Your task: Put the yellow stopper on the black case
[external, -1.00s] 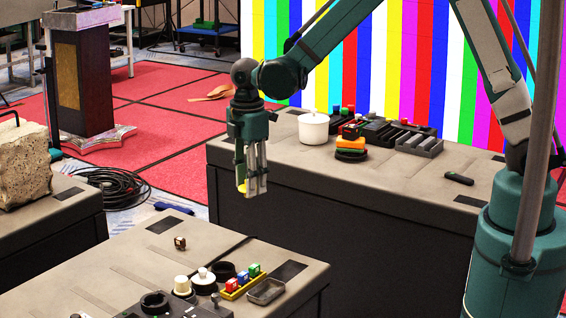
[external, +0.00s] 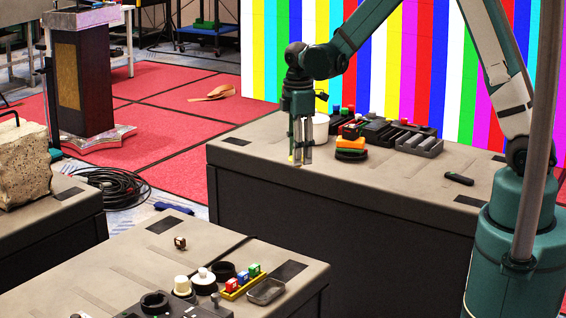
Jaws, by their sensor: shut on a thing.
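My gripper (external: 300,160) points down over the left part of the far table, with its fingers shut on the yellow stopper (external: 292,158). Only a small yellow bit of the stopper shows at the fingertips. My gripper is in front of a white pot (external: 321,130), which it partly covers. I cannot tell which thing is the black case; a dark case-like tray (external: 419,147) and other black boxes stand towards the back of the far table, right of my gripper.
A stack of orange and green pieces (external: 351,145) stands right of the pot. A small dark object (external: 459,179) lies on the far table's right part (external: 425,190). The near table holds a yellow rack (external: 244,285), a grey tray (external: 266,291), and several small pots.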

